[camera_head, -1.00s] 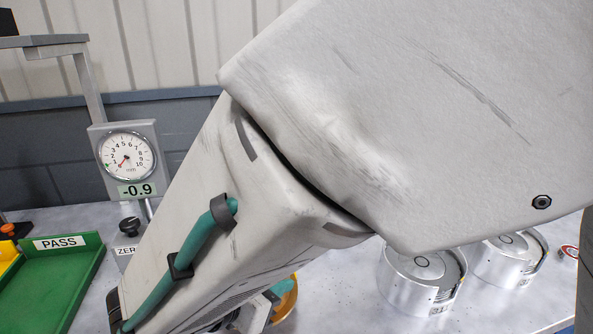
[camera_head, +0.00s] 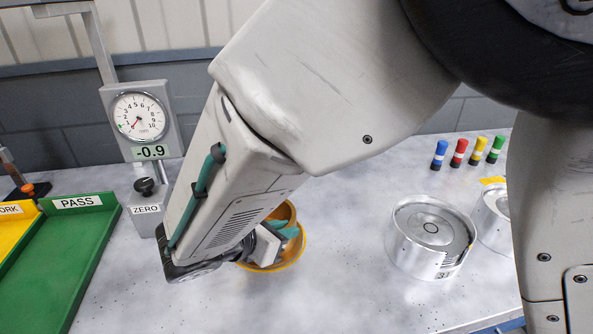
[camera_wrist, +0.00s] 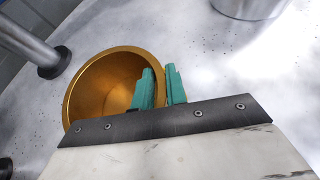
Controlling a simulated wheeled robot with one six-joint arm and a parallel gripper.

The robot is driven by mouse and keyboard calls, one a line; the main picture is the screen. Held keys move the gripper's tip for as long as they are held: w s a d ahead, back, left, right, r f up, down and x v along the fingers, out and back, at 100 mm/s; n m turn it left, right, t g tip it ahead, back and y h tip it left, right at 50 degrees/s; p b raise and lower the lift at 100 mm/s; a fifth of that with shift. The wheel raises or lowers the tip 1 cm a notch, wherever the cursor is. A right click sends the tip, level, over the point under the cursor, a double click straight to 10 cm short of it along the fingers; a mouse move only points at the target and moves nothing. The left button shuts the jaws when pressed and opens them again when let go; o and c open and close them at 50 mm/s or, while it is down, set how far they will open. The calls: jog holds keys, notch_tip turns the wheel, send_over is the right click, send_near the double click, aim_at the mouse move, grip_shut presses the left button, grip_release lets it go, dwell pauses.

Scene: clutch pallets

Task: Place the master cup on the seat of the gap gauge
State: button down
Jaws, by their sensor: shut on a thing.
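The master cup is a golden, bowl-like cup (camera_head: 287,212), partly hidden behind my arm in the head view. The wrist view shows it open side up (camera_wrist: 95,85), looking empty inside. My gripper (camera_head: 284,238) has teal fingers, which also show in the wrist view (camera_wrist: 160,88). They are shut on the cup's rim, one finger inside the wall and one outside. The gap gauge (camera_head: 148,125) stands to the left of the cup, with a round dial, a -0.9 readout and a ZERO label. Its seat cannot be made out behind my arm.
A green PASS tray (camera_head: 105,235) and a yellow tray (camera_head: 18,226) lie at the left. Silver clutch housings (camera_head: 405,240) stand at the right. Several coloured markers (camera_head: 460,153) stand behind them. A metal post (camera_wrist: 25,40) rises beside the cup. The grey tabletop between cup and housings is clear.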

jog(key=c, duration=1.4)
grip_release()
